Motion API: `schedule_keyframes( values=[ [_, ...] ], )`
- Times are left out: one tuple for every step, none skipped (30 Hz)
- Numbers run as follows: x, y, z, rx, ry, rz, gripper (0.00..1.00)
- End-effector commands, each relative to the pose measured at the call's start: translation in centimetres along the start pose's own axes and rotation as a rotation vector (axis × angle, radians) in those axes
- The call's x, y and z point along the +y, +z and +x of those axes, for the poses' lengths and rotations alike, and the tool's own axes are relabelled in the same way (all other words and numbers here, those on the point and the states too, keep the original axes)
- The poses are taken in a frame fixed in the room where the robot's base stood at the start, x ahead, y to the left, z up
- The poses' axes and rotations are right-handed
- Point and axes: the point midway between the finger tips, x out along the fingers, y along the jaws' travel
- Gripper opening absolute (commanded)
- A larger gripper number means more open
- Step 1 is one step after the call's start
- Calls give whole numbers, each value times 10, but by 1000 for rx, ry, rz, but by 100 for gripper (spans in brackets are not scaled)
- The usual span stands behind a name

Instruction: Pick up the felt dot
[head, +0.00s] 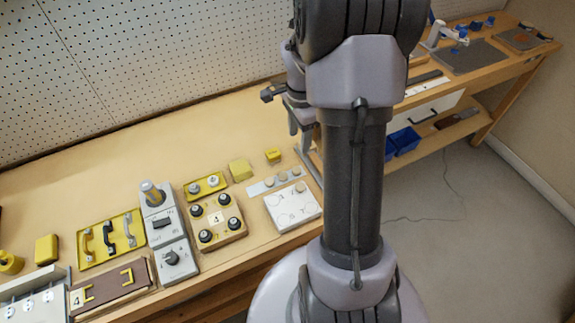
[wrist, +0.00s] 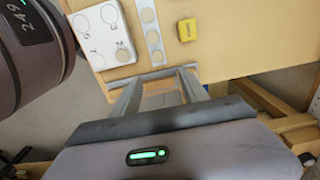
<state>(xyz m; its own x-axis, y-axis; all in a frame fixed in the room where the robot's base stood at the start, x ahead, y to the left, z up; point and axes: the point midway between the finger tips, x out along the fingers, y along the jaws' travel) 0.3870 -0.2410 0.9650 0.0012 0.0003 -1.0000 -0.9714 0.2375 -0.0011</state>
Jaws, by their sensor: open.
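Several small beige felt dots show. Dots (head: 282,176) lie in a row on a pale strip (head: 255,188) on the bench; three of them show in the wrist view, with a middle dot (wrist: 152,37). Another beige disc (wrist: 122,56) lies on the white board (wrist: 92,37) beside the strip, at one of its marked circles. The board also shows in the head view (head: 290,212). My gripper (wrist: 160,86) is open and empty, its fingers over the bench's front edge, apart from the strip and board. In the head view, my arm partly hides the gripper.
A yellow block (wrist: 188,30) stands right of the strip. A wooden block with black knobs (head: 216,218), a grey switch box (head: 164,225) and a yellow handle tray (head: 110,237) stand left of the board. Bare bench lies behind them.

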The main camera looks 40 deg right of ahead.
Motion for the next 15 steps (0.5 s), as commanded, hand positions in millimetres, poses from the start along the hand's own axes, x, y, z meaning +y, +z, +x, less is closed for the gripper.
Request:
schedule_keyframes(
  values=[
    [1, 1, 23, -2, 4, -1, 52],
    [1, 1, 32, -1, 3, -2, 52],
    [1, 1, 44, -1, 3, -3, 52],
    [1, 1, 52, -1, 4, -3, 52],
    [1, 1, 58, -1, 2, -2, 52],
    [1, 1, 66, -1, 2, -2, 52],
    [1, 1, 71, -1, 2, -2, 52],
    [1, 1, 75, -1, 1, -3, 52],
    [1, 1, 78, -1, 1, -3, 52],
    [1, 1, 80, -1, 1, -3, 52],
    [1, 1, 81, 0, 0, -3, 52],
    [1, 1, 84, 0, 0, -4, 52],
    [2, 2, 88, 0, 0, -4, 52],
    [2, 2, 92, 0, 0, -4, 52],
    [4, 3, 100, 0, 1, -4, 52]
  ],
)
